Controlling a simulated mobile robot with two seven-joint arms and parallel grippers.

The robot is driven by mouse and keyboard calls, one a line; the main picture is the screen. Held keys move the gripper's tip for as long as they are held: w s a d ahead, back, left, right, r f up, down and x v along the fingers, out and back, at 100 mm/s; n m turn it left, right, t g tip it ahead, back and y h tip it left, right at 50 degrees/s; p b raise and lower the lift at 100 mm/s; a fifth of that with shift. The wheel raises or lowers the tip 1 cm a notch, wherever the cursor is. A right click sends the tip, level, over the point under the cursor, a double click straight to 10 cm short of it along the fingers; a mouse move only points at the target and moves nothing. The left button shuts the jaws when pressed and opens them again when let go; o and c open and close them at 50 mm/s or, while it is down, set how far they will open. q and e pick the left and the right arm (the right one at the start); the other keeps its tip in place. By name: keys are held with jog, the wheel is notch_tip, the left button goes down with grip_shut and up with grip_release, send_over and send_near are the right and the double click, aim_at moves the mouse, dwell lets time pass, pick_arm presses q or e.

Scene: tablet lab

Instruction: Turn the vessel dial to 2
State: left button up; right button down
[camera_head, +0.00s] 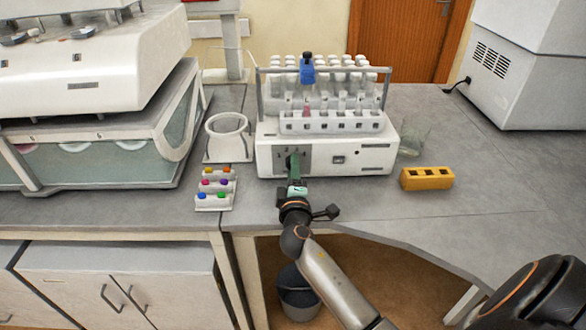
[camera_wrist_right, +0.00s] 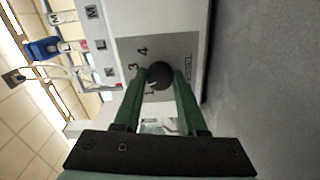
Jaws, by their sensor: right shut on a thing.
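The vessel dial (camera_wrist_right: 160,74) is a round black knob on a grey panel on the front of a white instrument (camera_head: 335,160). Numbers are printed around it; a 3 and a 4 are readable in the right wrist view. Its pointer mark is too small to read clearly. My right gripper (camera_head: 294,165) reaches the panel from the front, and its green fingers (camera_wrist_right: 164,80) are shut on the dial, one on each side. In the head view the fingers hide most of the dial. My left gripper is not in view.
The instrument carries a rack of white-capped vessels and a blue clip (camera_head: 307,72). A small rack with coloured caps (camera_head: 215,190) stands to the left. A yellow block (camera_head: 427,179) and a glass beaker (camera_head: 413,139) stand to the right. The right counter is mostly clear.

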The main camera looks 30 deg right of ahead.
jog(key=shift+r, duration=0.1)
jog(key=shift+c, duration=2.3)
grip_release()
